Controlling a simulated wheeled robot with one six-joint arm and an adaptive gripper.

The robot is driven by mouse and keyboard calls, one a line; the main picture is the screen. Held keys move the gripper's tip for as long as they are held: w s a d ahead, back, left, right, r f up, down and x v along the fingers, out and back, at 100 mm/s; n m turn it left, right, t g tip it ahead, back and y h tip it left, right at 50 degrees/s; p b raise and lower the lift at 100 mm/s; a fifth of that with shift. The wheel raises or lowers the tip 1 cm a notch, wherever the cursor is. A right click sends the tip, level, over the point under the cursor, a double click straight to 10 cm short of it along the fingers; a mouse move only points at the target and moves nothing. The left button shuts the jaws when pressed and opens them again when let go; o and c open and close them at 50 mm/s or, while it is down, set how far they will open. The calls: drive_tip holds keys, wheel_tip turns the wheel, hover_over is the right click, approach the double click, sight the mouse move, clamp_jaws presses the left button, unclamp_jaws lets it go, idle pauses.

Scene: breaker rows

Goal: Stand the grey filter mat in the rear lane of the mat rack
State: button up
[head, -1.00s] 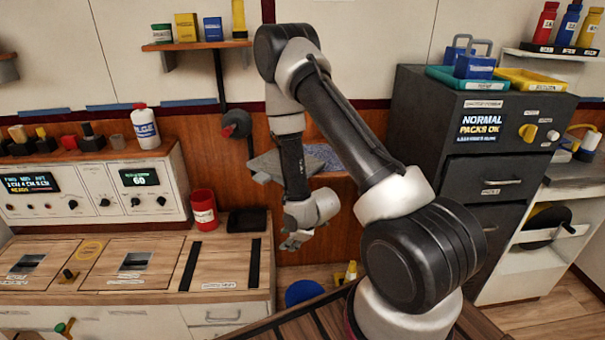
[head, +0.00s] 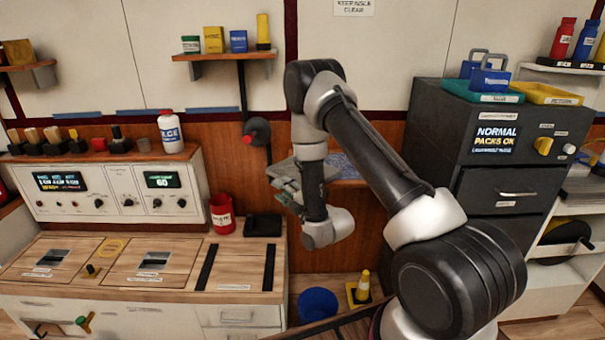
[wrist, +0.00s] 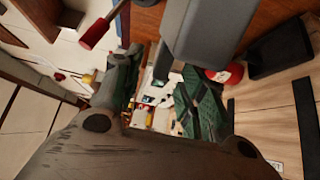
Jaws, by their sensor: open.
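A flat grey piece, which looks like the grey filter mat (head: 283,172), lies at the left end of a small wall shelf behind my arm. My gripper (head: 288,199) is beside and just below it, turned up and left. In the wrist view my gripper (wrist: 165,92) has its two dark green fingers apart, with nothing clearly held between them. A thick grey slab (wrist: 212,28) comes down close to the fingers; it seems to be the same grey piece. Whether they touch, I cannot tell. I cannot clearly identify the mat rack or its rear lane.
A speckled blue-grey surface (head: 345,166) lies right of the grey piece, partly behind my arm. The red canister (head: 221,214) and black tray (head: 263,226) stand on the left counter.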

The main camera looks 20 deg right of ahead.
drive_tip(key=shift+x, duration=1.5)
drive_tip(key=shift+f, duration=0.1)
clamp_jaws()
